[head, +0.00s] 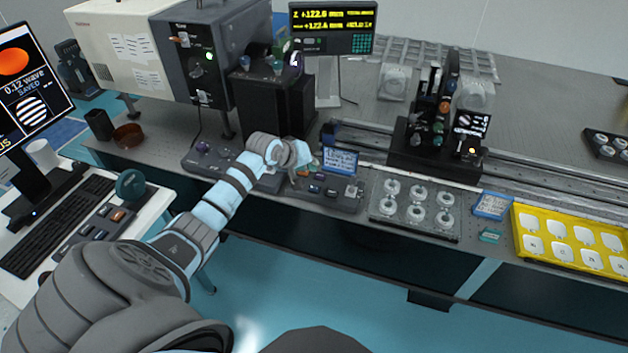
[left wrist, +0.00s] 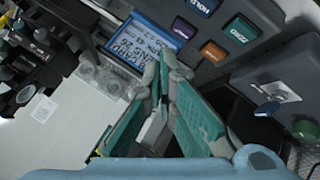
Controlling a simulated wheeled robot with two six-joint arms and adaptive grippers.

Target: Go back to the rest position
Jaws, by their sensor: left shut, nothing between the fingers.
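My left arm reaches in from the left in the head view, and its gripper (head: 305,168) is over the control box at the table's front edge. The left wrist view shows the gripper's green-padded fingers (left wrist: 166,75) with their tips together and nothing between them. The control box (head: 325,196) has coloured buttons and a small blue screen (head: 340,160). In the left wrist view, the buttons (left wrist: 213,52) and the blue screen (left wrist: 140,45) lie just beyond the fingertips. I cannot tell whether the fingertips touch the box. My right gripper is not in view.
A tray of round optics (head: 415,207) and a yellow tray (head: 570,240) stand to the right. A dark optical mount (head: 440,130) stands on the rail behind. A monitor (head: 28,95) and keyboard (head: 55,225) are at the left. Open floor (head: 300,290) lies in front.

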